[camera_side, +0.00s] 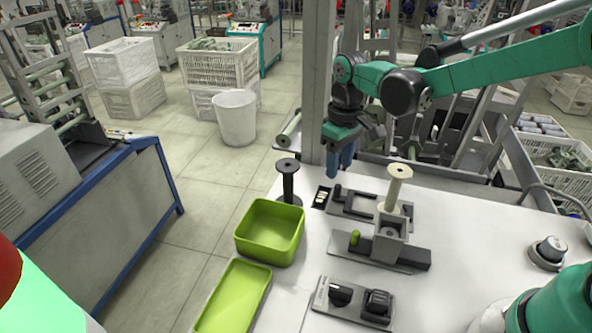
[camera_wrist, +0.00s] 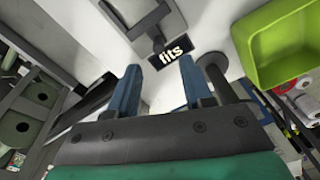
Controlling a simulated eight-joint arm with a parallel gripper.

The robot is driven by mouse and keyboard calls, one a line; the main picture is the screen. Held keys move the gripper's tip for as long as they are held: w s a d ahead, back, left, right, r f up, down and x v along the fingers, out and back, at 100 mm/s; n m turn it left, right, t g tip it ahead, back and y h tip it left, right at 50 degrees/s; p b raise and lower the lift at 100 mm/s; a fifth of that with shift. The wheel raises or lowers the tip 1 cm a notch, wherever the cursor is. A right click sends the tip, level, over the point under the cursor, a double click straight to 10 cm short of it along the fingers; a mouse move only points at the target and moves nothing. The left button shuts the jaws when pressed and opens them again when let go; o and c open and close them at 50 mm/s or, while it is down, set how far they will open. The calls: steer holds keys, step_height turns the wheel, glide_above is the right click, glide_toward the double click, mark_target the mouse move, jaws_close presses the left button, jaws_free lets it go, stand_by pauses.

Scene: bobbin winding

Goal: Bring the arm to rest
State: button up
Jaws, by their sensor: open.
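My gripper (camera_side: 340,160) hangs from my green arm above the far edge of the white table (camera_side: 470,235), its blue fingers pointing down. In the wrist view my gripper (camera_wrist: 160,72) has its two blue fingers spread apart with nothing between them. A small black label reading "fits" (camera_wrist: 171,48) lies on the table beyond the fingertips. A dark spool (camera_side: 288,181) stands upright to the left of my gripper, at the table's far left corner.
A green bin (camera_side: 270,230) and a flat green tray (camera_side: 234,298) are on the left side; the bin also shows in the wrist view (camera_wrist: 290,42). A panel with black knobs (camera_side: 352,300) lies near the front. A round button (camera_side: 548,251) is at the right. The table between them is clear.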

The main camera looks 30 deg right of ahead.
steer(key=shift+r, duration=1)
steer(key=shift+s+r, duration=0.1)
steer(key=s+d+r+m+t, duration=0.2)
steer(key=s+t, duration=0.5)
steer(key=s, duration=0.4)
step_height(320, 180, up, 2)
steer(key=shift+r+m, duration=0.1)
steer(key=shift+m, duration=0.4)
